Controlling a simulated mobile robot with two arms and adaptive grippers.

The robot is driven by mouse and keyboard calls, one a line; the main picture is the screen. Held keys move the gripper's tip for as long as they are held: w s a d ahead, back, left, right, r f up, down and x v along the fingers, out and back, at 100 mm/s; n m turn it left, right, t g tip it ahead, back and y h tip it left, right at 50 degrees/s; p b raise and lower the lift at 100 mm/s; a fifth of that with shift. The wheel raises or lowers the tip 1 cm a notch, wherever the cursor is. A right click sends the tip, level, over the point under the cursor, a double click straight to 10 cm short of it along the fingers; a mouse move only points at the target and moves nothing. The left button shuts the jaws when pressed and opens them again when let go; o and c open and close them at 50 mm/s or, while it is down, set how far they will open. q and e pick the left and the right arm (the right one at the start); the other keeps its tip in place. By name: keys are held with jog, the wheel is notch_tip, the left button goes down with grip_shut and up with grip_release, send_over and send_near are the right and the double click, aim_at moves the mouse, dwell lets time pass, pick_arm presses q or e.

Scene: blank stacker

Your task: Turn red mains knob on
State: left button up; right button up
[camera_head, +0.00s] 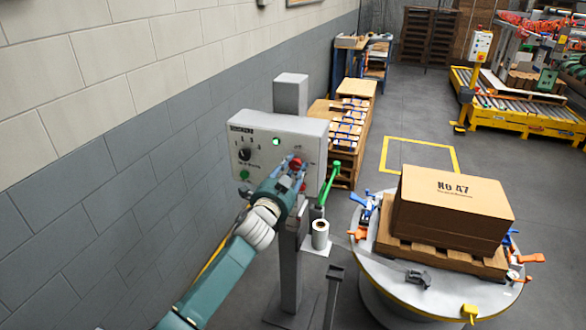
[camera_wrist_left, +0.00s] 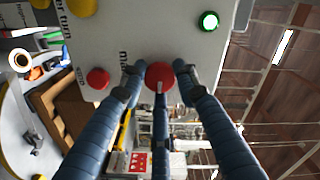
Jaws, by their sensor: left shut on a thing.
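The red mains knob (camera_wrist_left: 159,77) sits on the face of the pale grey control box (camera_head: 255,130). In the left wrist view it has a pale line across it, close to the "main" lettering. My left gripper (camera_head: 295,168) is at the box's lower right in the head view. Its blue fingers (camera_wrist_left: 158,82) are shut on the knob, one on each side, with a third finger below it. In the head view the fingers partly cover the knob. A green lamp (camera_head: 276,142) on the box glows; it also shows in the wrist view (camera_wrist_left: 208,20). My right gripper is not in view.
A second red button (camera_wrist_left: 98,79) is beside the knob. A black dial (camera_head: 244,154) and a green button (camera_head: 244,175) are at the box's left. A round table (camera_head: 385,297) with a large carton (camera_head: 452,205) stands to the right. The block wall is at left.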

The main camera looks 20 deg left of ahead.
pick_arm(q)
jog(key=shift+r, duration=0.25)
jog(key=o, duration=1.2)
jog(key=shift+d, duration=0.1)
jog(key=shift+c, duration=0.2)
jog(key=shift+f, duration=0.15)
jog(key=shift+s+f, duration=0.15)
jog(key=shift+s, duration=0.35)
jog(key=s, duration=1.1)
jog(key=shift+a+r, duration=0.2)
